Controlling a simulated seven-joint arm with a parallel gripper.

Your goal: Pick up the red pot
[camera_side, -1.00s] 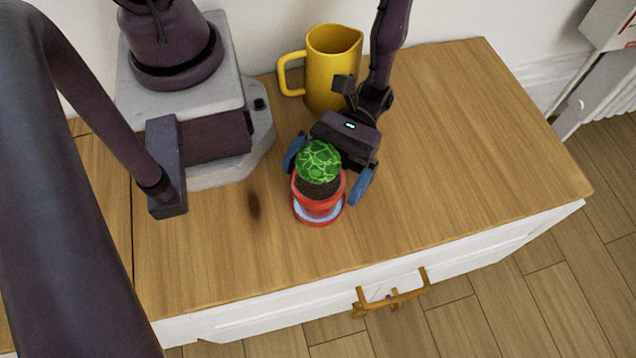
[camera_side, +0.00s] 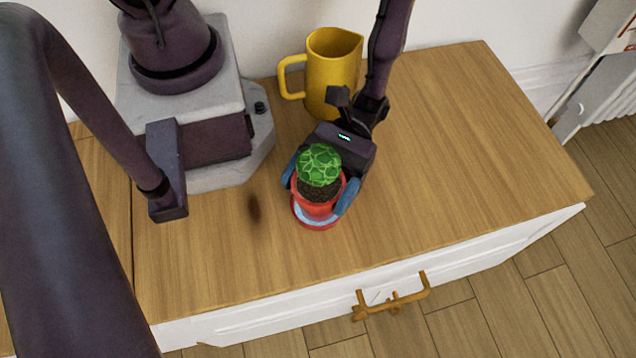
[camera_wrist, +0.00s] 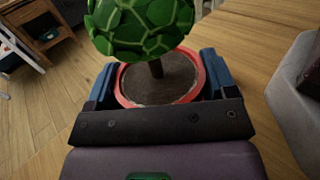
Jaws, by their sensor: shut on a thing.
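The red pot (camera_side: 315,209) holds dark soil and a round green plant (camera_side: 318,164). In the side view it is at or just above a red-rimmed saucer (camera_side: 316,225) with a pale inside; I cannot tell whether they touch. My gripper (camera_side: 319,192) is shut on the pot, with a blue finger on each side of it. In the wrist view the pot's red rim (camera_wrist: 121,91) sits between the two fingers (camera_wrist: 160,82), and the plant (camera_wrist: 140,22) rises above it. The pot looks about upright.
A yellow pitcher (camera_side: 333,72) stands behind my gripper near the wall. The wooden cabinet top (camera_side: 470,150) is clear to the right. Its front edge, with a brass handle (camera_side: 392,299) below, is close in front of the pot.

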